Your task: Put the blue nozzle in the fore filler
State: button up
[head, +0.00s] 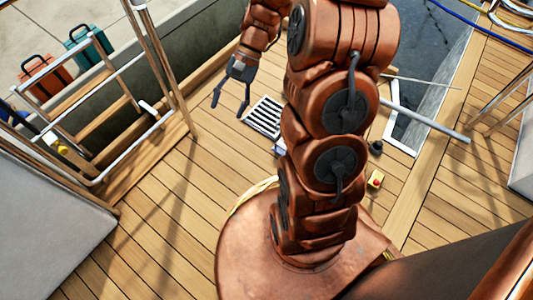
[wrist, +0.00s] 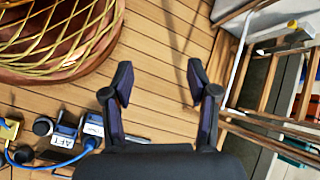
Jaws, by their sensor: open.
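My gripper (head: 230,103) hangs open and empty above the deck, left of my arm in the head view. In the wrist view its two dark fingers (wrist: 160,77) stand wide apart with only deck planks between them. At the lower left of the wrist view, a blue piece (wrist: 92,143) ends a thin blue hose; it looks like the blue nozzle, partly hidden by my gripper body. Beside it is a label plate reading AFT (wrist: 65,137), with a second white label (wrist: 93,124) whose text I cannot read. I cannot make out the fore filler for certain.
Round black parts (wrist: 42,126) and a yellow piece (wrist: 9,130) lie near the labels. A ladder-like gate (head: 100,110) stands at left. Deck between gate and my base is clear.

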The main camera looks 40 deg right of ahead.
jog(key=s+a+r+n+h, duration=0.1)
jog(key=s+r+n+h, duration=0.2)
jog(key=s, duration=0.7)
jog(key=s+a+r+n+h, duration=0.2)
jog(key=s+r+n+h, duration=0.2)
jog(key=s, duration=0.7)
jog(key=shift+a+n+g+h, duration=0.3)
jog(key=shift+n+h, duration=0.2)
jog(key=shift+n, duration=0.6)
jog(key=shift+r, duration=0.15)
notch_tip(320, 180, up, 43)
jog(key=t+p, duration=0.1)
jog(key=p, duration=3.9)
jog(key=shift+s+d+f+p, duration=0.15)
jog(key=shift+s+f+p, duration=0.05)
jog(key=shift+p, duration=0.15)
